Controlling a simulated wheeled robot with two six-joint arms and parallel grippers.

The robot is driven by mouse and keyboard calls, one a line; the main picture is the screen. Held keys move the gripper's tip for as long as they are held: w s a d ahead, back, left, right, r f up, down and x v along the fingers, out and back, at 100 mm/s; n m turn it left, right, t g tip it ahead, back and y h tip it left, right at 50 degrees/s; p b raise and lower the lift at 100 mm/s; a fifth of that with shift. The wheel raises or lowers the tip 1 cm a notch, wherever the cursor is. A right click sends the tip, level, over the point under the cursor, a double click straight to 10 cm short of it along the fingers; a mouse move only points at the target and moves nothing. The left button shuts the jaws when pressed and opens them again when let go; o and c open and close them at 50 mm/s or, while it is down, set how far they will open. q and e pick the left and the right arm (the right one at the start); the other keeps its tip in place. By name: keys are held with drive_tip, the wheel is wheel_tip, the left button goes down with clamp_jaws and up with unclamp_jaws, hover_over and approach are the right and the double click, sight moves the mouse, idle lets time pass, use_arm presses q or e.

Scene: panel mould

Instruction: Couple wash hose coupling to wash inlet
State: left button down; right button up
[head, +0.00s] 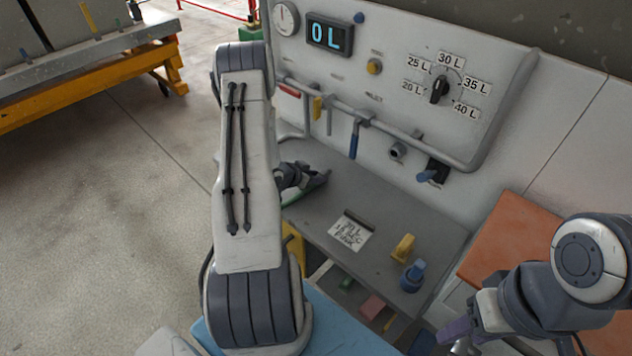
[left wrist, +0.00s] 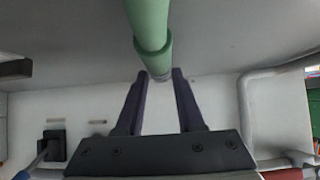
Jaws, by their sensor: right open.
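In the head view the left gripper (head: 300,180) is partly hidden behind my arm. A grey round stub (head: 397,151) on the panel looks like the wash inlet, apart from the coupling. My right gripper (head: 457,338) is open and empty at the lower right.
The grey shelf (head: 340,205) carries a note card (head: 348,232), a yellow piece (head: 403,248) and a blue piece (head: 412,275). A pipe rail, a blue handle (head: 354,140) and a black valve (head: 433,172) stick out near the stub.

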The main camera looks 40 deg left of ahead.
use_arm(q)
drive_tip(key=shift+r+p, duration=2.45)
drive_tip(key=shift+r, duration=0.65)
drive_tip(key=shift+d, duration=0.1)
